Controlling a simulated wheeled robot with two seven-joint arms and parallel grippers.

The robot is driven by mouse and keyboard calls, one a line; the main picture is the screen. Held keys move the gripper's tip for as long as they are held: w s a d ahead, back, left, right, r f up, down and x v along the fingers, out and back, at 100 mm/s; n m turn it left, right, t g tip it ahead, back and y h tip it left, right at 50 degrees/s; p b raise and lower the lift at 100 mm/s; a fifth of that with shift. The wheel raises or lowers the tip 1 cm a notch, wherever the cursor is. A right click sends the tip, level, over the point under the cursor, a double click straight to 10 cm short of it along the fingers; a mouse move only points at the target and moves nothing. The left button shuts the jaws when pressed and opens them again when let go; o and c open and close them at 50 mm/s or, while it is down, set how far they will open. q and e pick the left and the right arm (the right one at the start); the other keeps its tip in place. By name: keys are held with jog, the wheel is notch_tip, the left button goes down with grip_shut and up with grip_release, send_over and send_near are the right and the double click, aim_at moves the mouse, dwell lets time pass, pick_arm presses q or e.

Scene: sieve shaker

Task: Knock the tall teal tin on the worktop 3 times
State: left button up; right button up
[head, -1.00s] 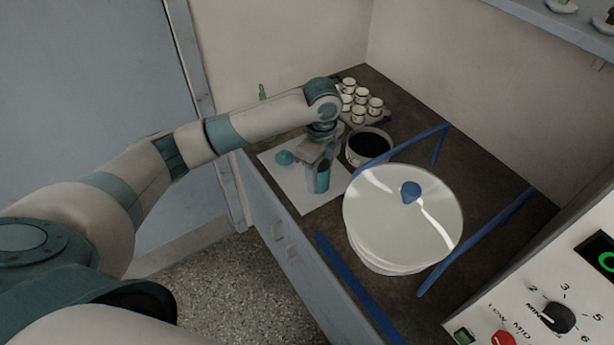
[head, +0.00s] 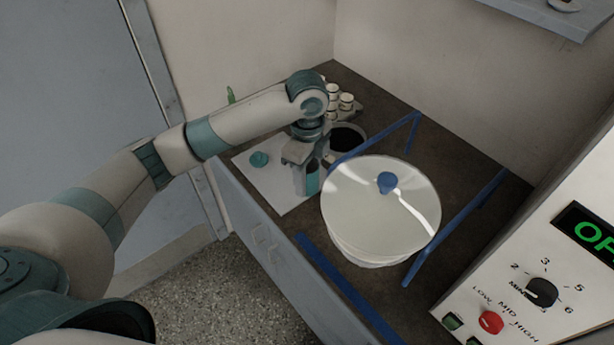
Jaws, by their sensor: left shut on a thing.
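The tall teal tin (head: 312,180) stands out as a teal patch between the fingers of my left gripper (head: 307,182), which is shut on it. The tin appears upright, over or on the right part of a white sheet on the worktop (head: 375,138). I cannot tell whether its base touches the surface. The gripper hides most of the tin. My right gripper is not in view.
A large white lidded drum (head: 370,225) with a blue knob stands close right of the tin, inside blue tape strips. A dark-filled bowl (head: 347,138) and several small cups (head: 345,101) are behind. A control panel (head: 540,290) is at right.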

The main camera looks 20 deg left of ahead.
pick_arm(q)
jog(key=w+a+f+p, duration=0.2)
jog(key=a, duration=0.3)
jog(key=w+a+f+p, duration=0.2)
jog(key=w+a+f, duration=0.1)
jog(key=a, duration=0.2)
jog(key=shift+a+p, duration=0.3)
jog(key=shift+p, duration=0.05)
jog(key=shift+f+b, duration=1.5)
jog(key=shift+b, duration=0.45)
jog(key=shift+s, duration=0.1)
